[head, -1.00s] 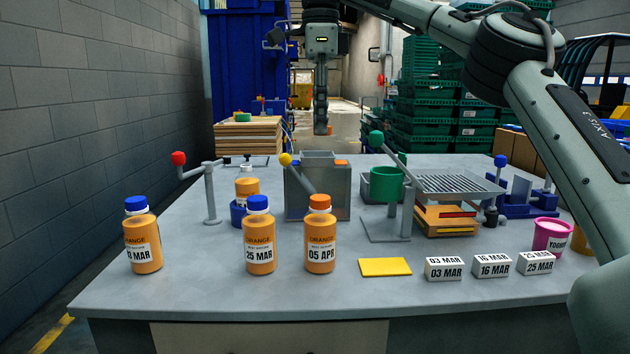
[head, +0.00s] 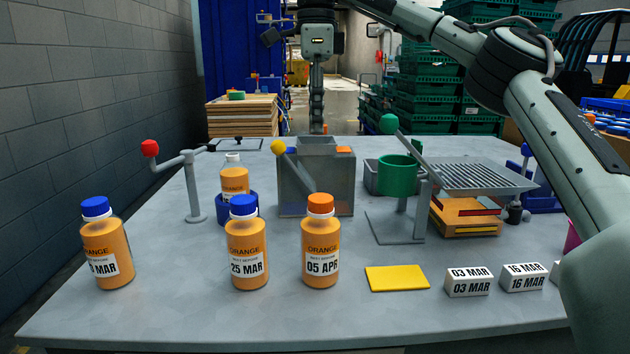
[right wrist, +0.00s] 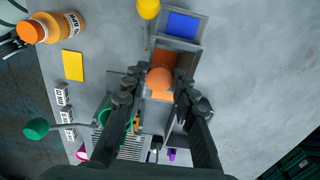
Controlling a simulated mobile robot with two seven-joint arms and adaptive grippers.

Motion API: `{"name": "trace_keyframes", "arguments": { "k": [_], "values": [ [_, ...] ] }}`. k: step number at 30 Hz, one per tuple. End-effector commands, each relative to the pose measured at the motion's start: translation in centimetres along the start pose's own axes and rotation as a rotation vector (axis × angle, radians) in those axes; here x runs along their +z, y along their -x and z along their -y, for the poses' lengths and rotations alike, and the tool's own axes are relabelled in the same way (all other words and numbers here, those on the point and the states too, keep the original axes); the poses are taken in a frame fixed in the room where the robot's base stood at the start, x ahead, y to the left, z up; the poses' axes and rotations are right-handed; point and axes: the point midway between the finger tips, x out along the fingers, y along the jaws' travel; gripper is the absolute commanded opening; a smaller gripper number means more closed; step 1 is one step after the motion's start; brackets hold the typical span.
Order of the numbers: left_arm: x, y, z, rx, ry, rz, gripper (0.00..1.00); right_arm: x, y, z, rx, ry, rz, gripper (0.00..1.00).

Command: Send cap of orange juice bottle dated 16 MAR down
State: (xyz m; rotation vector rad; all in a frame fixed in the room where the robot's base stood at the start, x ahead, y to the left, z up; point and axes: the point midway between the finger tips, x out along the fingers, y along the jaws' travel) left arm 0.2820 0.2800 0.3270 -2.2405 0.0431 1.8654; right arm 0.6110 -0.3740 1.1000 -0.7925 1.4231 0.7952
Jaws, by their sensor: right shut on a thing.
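My right gripper (head: 318,128) points down above the grey box (head: 290,190) at the table's middle. In the right wrist view it (right wrist: 160,82) is shut on an orange cap (right wrist: 160,77), over the box's orange part (right wrist: 165,60); a blue part (right wrist: 183,25) lies beside that. An uncapped orange juice bottle (head: 234,180) with a white neck stands in a blue ring holder (head: 223,212); its date is hidden. Capped bottles stand in front: a partly hidden MAR date (head: 106,245), 25 MAR (head: 246,245) and orange-capped 05 APR (head: 321,245). My left gripper is out of view.
A red-knobbed lever (head: 150,148) stands at left. A yellow-knobbed lever (head: 278,146) crosses the box front. A green-knobbed lever (head: 388,123), green cup (head: 397,178) and slotted rack (head: 480,178) stand right. Date blocks (head: 468,282) and a yellow card (head: 397,278) lie in front.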

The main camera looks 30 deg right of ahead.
Motion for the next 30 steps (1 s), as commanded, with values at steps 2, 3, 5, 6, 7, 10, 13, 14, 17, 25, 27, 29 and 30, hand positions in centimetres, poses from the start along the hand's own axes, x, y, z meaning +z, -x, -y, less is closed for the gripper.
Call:
{"name": "trace_keyframes", "arguments": {
  "k": [2,3,5,6,7,10,13,14,17,25,27,29,30],
  "values": [
    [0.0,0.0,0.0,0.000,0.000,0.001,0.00,0.0,-0.7,0.0,0.001,0.001,0.001,0.18],
    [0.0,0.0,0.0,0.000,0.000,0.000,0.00,0.0,-0.9,0.0,0.000,0.001,0.001,0.18],
    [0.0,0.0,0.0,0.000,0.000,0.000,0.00,-0.1,-1.2,0.0,-0.001,-0.001,0.001,0.18],
    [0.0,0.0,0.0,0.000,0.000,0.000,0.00,-0.1,-1.3,0.0,-0.002,-0.002,0.001,0.18],
    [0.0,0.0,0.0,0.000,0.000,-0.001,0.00,-0.1,-1.3,0.0,-0.002,-0.002,0.001,0.18],
    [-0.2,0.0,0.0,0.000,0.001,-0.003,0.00,-0.1,-1.4,0.0,-0.003,-0.003,0.002,0.18],
    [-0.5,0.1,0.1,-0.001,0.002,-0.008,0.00,-0.1,-1.4,0.0,-0.003,-0.002,0.001,0.18],
    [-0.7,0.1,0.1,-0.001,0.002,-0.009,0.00,-0.1,-1.4,0.0,-0.003,-0.002,0.001,0.18],
    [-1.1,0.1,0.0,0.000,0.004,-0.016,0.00,-0.1,-1.4,0.0,-0.003,-0.002,0.001,0.35],
    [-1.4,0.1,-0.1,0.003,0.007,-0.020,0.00,-0.1,-1.4,0.0,-0.003,-0.002,0.002,0.51],
    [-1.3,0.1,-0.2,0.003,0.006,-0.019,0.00,-0.1,-1.4,0.0,-0.003,-0.002,0.001,0.51],
    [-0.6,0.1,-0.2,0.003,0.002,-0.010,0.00,-0.1,-1.3,0.0,-0.003,-0.002,0.002,0.51],
    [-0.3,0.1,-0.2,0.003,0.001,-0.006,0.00,0.0,-1.2,0.0,-0.003,-0.002,0.001,0.51]
  ]
}}
